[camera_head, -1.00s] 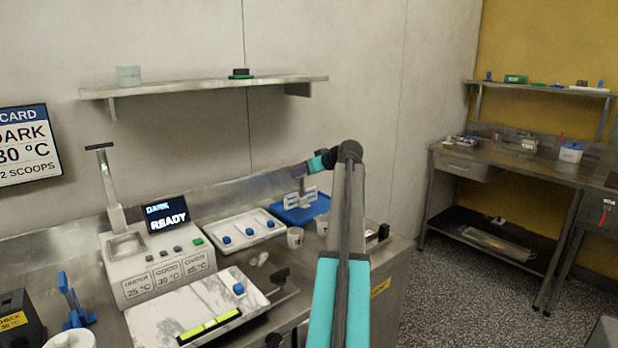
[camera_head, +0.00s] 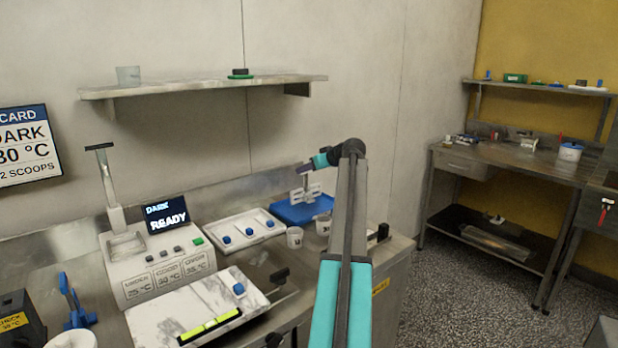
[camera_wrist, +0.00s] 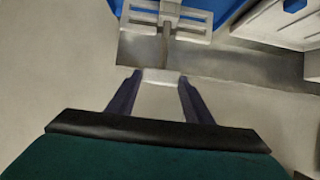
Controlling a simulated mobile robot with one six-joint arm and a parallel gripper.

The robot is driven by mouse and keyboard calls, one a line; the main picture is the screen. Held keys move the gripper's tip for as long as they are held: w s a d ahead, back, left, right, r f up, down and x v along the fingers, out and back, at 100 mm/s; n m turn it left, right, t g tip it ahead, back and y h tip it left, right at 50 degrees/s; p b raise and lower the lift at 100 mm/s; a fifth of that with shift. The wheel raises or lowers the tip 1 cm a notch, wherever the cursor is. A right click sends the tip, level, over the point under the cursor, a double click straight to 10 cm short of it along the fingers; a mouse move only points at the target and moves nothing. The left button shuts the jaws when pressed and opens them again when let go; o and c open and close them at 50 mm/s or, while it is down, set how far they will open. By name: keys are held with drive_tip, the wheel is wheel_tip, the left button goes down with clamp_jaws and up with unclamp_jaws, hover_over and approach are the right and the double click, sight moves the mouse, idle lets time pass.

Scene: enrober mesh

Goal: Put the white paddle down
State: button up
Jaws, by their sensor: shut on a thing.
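The white paddle (camera_head: 301,193) has a slotted head and a thin grey shaft. It hangs below my gripper (camera_head: 304,168), head down, over the blue tray (camera_head: 322,207) at the back of the counter. In the wrist view my gripper (camera_wrist: 160,78) is shut on the pale upper end of the paddle. The slotted head (camera_wrist: 143,18) shows further off against the blue tray (camera_wrist: 228,8). I cannot tell whether the head touches the tray.
Two white cups (camera_head: 295,238) stand in front of the blue tray. A white tray with blue-knobbed parts (camera_head: 262,234) is to its left. The machine reading READY (camera_head: 160,268) stands further left. A wall shelf (camera_head: 205,87) is above.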

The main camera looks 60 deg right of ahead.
sight(307, 176)
drive_tip(key=shift+f, duration=1.75)
drive_tip(key=o, duration=1.5)
drive_tip(key=shift+r, duration=0.2)
drive_tip(key=v, duration=1.2)
drive_tip(key=shift+f, duration=0.1)
